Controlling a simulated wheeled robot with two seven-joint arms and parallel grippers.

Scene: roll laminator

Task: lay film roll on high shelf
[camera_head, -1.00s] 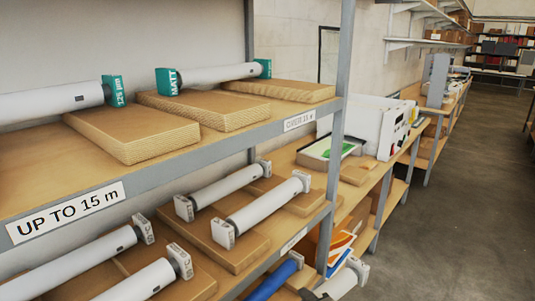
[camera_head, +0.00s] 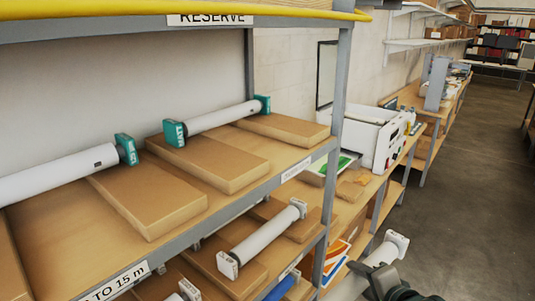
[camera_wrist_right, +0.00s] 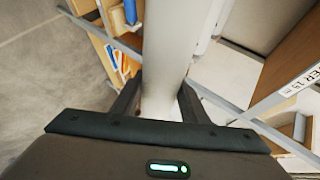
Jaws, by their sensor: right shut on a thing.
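A white film roll (camera_head: 362,268) with a white end cap is at the lower right of the head view, in front of the shelf rack. My right gripper (camera_head: 397,290) is partly cut off by the bottom edge there. In the right wrist view its fingers (camera_wrist_right: 158,98) are shut on both sides of the roll (camera_wrist_right: 166,50), which runs away from the palm. The top shelf (camera_head: 195,23) has a yellow front edge and a RESERVE label; its upper surface is hardly visible. My left gripper is not in view.
The shelf below (camera_head: 85,252) carries rolls with teal end caps (camera_head: 225,117) on brown boards (camera_head: 150,197). The lower level holds rolls with white caps (camera_head: 262,238). A grey upright (camera_head: 334,150) stands near the held roll. A white machine (camera_head: 365,135) sits on the bench behind.

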